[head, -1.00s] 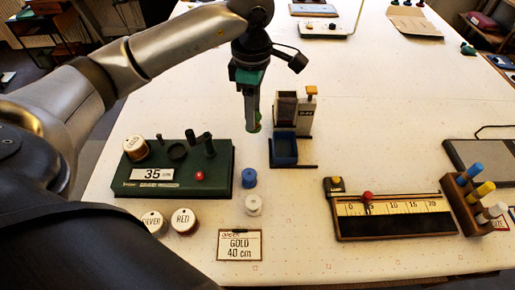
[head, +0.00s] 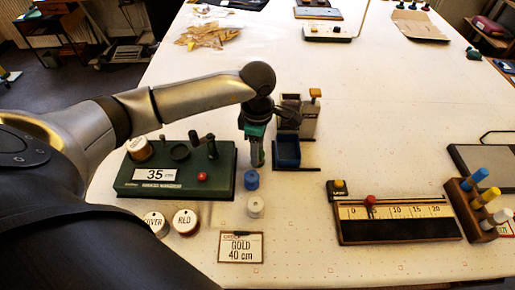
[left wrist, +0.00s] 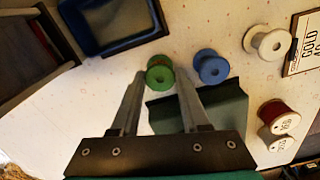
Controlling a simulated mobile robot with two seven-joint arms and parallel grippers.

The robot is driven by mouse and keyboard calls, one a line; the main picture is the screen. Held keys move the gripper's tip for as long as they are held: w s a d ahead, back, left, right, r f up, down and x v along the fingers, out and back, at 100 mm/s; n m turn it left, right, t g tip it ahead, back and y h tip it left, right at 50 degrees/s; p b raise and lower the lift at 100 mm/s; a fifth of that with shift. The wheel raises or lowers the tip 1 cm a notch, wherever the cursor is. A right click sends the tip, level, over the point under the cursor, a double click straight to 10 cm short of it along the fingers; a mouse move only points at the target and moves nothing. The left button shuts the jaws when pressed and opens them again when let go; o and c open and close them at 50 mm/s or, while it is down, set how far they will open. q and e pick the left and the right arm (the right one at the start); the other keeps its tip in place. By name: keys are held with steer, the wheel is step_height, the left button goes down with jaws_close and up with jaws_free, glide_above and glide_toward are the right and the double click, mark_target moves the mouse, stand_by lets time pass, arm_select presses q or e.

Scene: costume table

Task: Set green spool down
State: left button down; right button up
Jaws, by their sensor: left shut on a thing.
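My left gripper (head: 257,163) points down just behind the blue spool (head: 251,180) in the head view. It is shut on the green spool, which is mostly hidden there by the fingers. In the left wrist view the green spool (left wrist: 160,74) sits between the fingertips (left wrist: 160,82), its round end facing the camera. The blue spool (left wrist: 211,67) stands close beside it, with a small gap. The white spool (head: 255,207) stands in front of the blue one. The green spool is low, near the table; I cannot tell whether it touches. My right gripper is not in view.
The green winding stand (head: 175,190) with a 35 display is left of the gripper. A blue tray (head: 286,153) is close on the right. Red (head: 185,221) and silver (head: 155,223) spools and a gold 40 cm card (head: 240,246) lie in front. A ruler board (head: 400,228) is at right.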

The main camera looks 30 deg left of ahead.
arm_select(q)
steer(key=shift+f, duration=0.2)
steer(key=shift+c, duration=2)
jaws_free()
steer(key=shift+r, duration=0.15)
step_height(320, 180, up, 12)
steer(key=shift+r, duration=0.1)
